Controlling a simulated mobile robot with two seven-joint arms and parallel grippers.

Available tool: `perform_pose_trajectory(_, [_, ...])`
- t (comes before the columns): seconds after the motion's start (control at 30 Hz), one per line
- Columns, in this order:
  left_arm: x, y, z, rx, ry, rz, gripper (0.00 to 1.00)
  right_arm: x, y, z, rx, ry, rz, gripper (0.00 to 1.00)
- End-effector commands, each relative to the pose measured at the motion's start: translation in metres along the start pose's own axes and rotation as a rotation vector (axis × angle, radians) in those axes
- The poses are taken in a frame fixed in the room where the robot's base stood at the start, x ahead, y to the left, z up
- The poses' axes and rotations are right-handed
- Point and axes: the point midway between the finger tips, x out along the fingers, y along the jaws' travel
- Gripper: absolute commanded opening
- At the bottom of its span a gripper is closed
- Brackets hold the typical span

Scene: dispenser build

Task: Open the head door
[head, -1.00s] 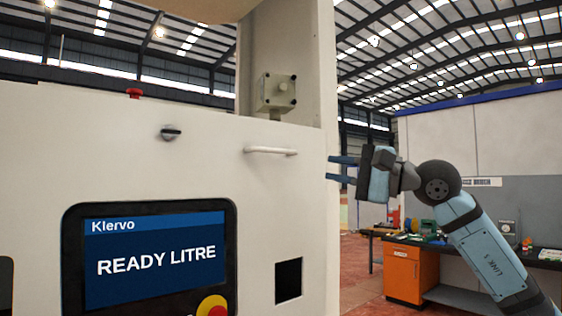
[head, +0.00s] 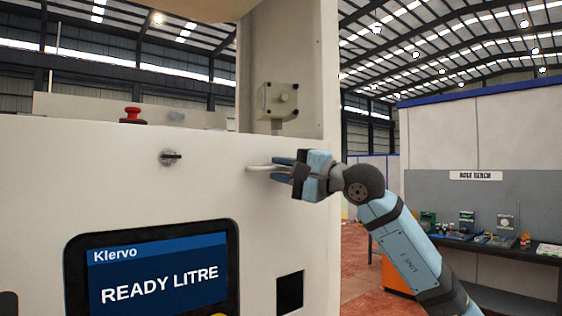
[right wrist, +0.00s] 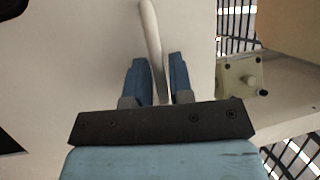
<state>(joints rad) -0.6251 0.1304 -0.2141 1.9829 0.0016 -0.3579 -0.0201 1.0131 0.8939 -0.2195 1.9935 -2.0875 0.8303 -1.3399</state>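The head door is the pale front panel (head: 120,210) of the machine, with a white bar handle (head: 256,168) at its upper right. A dark latch knob (head: 170,157) sits to the left of the handle. My right gripper (head: 276,166) is at the handle's right end. In the right wrist view its two blue fingers (right wrist: 159,80) stand apart on either side of the handle (right wrist: 150,40), with visible gaps. The door looks closed. My left gripper is not in view.
A red button (head: 132,116) stands on the machine's top edge. The screen (head: 155,270) is lower left. A workbench (head: 500,250) with several items stands at the right, well apart.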

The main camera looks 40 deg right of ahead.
Motion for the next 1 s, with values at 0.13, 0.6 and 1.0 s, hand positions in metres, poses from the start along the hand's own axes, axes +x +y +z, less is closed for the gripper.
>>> perform_pose_trajectory(0.13, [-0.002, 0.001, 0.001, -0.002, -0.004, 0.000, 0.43, 0.003, 0.000, 0.000, 0.000, 0.001, 0.000, 0.21])
perform_pose_trajectory(0.6, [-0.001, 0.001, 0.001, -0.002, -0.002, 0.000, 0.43, 0.003, 0.001, 0.000, 0.000, 0.000, 0.000, 0.00])
perform_pose_trajectory(1.0, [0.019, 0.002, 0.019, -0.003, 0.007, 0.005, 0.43, -0.013, 0.008, 0.007, -0.026, 0.000, -0.058, 0.00])
